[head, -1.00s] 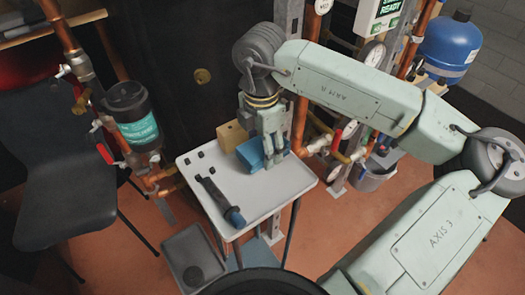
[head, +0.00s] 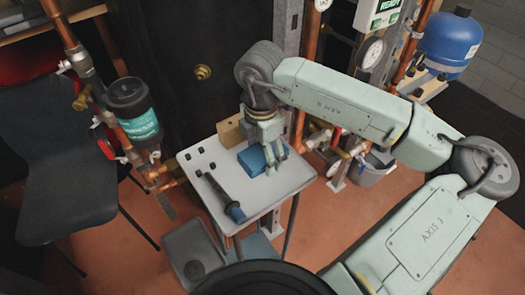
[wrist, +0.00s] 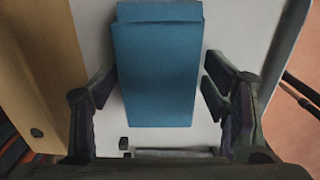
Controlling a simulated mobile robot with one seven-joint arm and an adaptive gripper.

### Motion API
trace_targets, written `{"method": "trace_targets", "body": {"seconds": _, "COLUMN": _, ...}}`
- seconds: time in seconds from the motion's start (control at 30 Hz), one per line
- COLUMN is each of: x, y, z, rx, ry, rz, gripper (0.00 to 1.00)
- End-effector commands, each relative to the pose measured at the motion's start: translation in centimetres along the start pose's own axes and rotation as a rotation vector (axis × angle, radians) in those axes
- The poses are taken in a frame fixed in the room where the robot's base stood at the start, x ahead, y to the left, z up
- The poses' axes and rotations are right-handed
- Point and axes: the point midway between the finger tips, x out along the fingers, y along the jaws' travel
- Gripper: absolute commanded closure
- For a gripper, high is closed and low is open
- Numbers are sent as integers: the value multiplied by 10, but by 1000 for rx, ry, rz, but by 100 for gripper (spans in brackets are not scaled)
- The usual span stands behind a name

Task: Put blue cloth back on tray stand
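The blue cloth (head: 252,160), a folded, block-like bundle, lies on the white top of the tray stand (head: 265,193), near its back right side. My gripper (head: 275,157) is just above the cloth's right part, pointing down. In the wrist view the cloth (wrist: 157,70) lies between the two fingers of my gripper (wrist: 158,78). The fingers are apart, with a narrow strip of white tray showing beside the cloth on the right. The left finger is very close to the cloth's edge; I cannot tell whether it touches.
A tan block (head: 230,132) stands behind the cloth, close to my left finger in the wrist view. A dark tool with a blue end (head: 225,198) and several small black pieces lie on the tray's left part. Copper pipes (head: 299,120) rise close behind the stand.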

Motion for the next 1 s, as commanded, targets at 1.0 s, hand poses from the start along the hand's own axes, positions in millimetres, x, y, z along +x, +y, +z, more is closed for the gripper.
{"method": "trace_targets", "body": {"seconds": 1.0, "x": -104, "y": 1, "z": 0, "rx": 1, "ry": -3, "rz": 1, "gripper": 24}}
